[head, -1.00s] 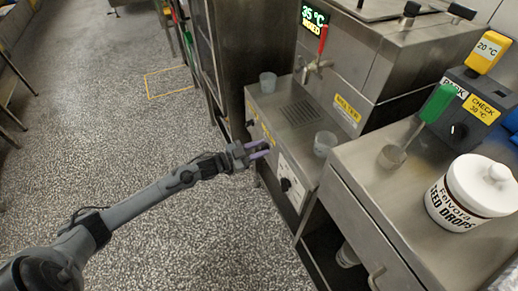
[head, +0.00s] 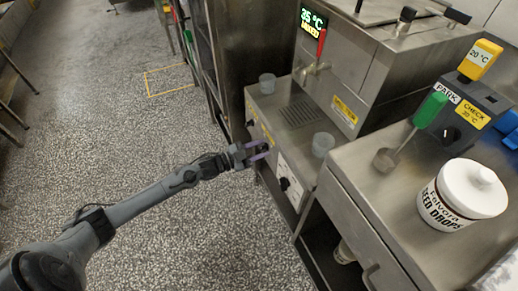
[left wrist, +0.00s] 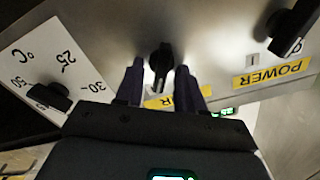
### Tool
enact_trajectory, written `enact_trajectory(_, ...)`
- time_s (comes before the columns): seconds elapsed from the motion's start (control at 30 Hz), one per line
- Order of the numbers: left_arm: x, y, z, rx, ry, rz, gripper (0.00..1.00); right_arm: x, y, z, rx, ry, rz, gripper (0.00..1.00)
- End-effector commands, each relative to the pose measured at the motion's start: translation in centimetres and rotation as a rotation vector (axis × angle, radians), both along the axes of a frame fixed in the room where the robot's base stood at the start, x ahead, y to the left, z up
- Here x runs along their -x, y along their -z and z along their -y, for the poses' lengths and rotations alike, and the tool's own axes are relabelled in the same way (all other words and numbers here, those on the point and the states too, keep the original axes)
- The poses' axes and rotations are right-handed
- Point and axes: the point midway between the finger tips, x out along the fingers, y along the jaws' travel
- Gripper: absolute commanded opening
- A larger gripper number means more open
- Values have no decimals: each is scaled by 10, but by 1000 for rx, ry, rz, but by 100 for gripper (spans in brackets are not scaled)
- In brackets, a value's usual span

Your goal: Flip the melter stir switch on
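The melter is the steel machine with a yellow label (head: 344,109); its front panel faces my left arm. My left gripper (head: 262,151) is at that panel, fingers apart and pointing at it. In the left wrist view, turned upside down, a black rotary switch (left wrist: 160,60) sits between the two dark fingertips, with visible gaps on both sides. A yellow label (left wrist: 160,102) below it is partly hidden by the gripper, with only its end legible. A second black switch (left wrist: 292,28) beside a POWER label (left wrist: 271,74) is to the right. My right gripper is not in view.
A dial (left wrist: 50,95) with temperature marks is left of the switch. Clear cups (head: 322,145) stand on the melter ledge. A scoop (head: 386,159) and a white-lidded jar (head: 465,194) stand on the right counter. The floor left of the panel is free.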

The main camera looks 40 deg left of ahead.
Motion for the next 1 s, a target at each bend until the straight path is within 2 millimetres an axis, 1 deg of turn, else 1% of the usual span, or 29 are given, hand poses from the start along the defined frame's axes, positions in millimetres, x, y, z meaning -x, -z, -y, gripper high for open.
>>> enact_trajectory(0.13, 1, 0, -1, 0, -1, -1, 38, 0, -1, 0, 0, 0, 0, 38)
enact_trajectory(0.27, 8, -1, -4, 0, 0, -2, 38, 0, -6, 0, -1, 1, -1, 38)
enact_trajectory(0.37, 19, -2, -9, 0, -1, -3, 38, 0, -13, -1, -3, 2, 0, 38)
enact_trajectory(0.6, 57, -3, -27, 0, 0, -5, 38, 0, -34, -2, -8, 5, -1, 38)
enact_trajectory(0.73, 75, -2, -36, 0, 0, -5, 38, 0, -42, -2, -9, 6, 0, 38)
enact_trajectory(0.9, 91, -1, -44, 1, -1, -1, 38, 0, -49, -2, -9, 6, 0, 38)
enact_trajectory(1.0, 96, -1, -46, 0, -1, -1, 38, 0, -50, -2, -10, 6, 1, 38)
